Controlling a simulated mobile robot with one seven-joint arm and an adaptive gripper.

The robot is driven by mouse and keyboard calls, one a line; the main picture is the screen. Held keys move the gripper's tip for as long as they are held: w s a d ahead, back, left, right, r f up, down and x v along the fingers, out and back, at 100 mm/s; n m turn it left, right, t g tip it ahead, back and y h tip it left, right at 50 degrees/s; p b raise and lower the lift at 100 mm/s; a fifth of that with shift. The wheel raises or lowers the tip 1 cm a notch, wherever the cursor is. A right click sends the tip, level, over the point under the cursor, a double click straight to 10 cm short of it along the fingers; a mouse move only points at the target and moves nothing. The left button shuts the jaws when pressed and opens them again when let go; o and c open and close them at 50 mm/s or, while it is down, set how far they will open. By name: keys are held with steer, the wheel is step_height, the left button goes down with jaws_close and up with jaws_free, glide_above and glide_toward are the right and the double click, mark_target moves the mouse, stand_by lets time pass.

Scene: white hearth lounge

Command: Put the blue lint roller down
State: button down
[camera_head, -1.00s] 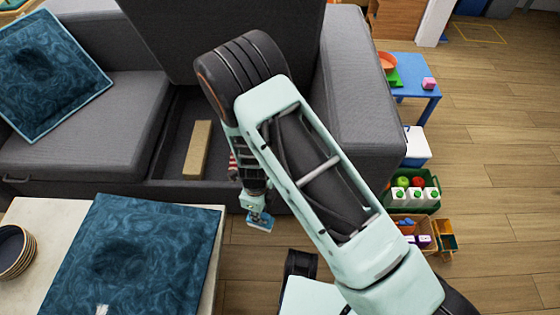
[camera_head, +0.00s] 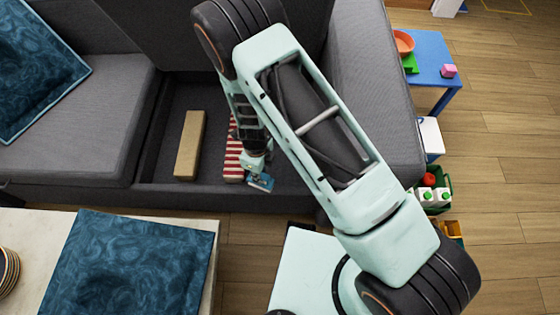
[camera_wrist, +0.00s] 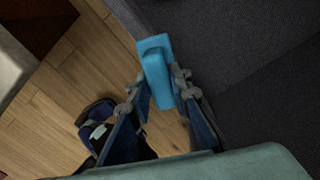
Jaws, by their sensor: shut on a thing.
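The blue lint roller (camera_wrist: 156,70) is held between the two fingers of my gripper (camera_wrist: 158,84) in the wrist view. In the head view, my gripper (camera_head: 254,166) hangs near the front edge of the open sofa storage compartment (camera_head: 212,188), with the small blue roller (camera_head: 261,183) at its tip. From above I cannot tell its exact height. The wrist view shows dark grey sofa fabric (camera_wrist: 235,45) beside the roller and wooden floor (camera_wrist: 60,105) on the other side.
A tan block (camera_head: 189,145) and a red-and-white striped item (camera_head: 233,160) lie in the compartment, the latter partly hidden by my arm. A pale table (camera_head: 30,225) with a blue cushion (camera_head: 130,265) stands at lower left. A blue side table (camera_head: 432,55) stands right of the sofa.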

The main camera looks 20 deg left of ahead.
steer(key=shift+w+d+f+b, duration=0.5)
steer(key=shift+w+f+b, duration=0.35)
steer(key=shift+w+f, duration=1.35)
steer(key=shift+w+d+f+b, duration=0.55)
steer(key=shift+w+f+b, duration=0.3)
steer(key=shift+w+f, duration=1.35)
steer(key=shift+w+d+f+b, duration=0.5)
steer(key=shift+w+f+b, duration=0.35)
steer(key=shift+w+f, duration=1.35)
steer(key=shift+w+r, duration=0.15)
steer(key=shift+f, duration=0.2)
steer(key=c, duration=1.8)
jaws_free()
steer(key=shift+r, duration=0.1)
steer(key=shift+o, duration=0.2)
step_height(320, 180, up, 12)
steer(key=p, duration=0.3)
steer(key=shift+r, duration=0.15)
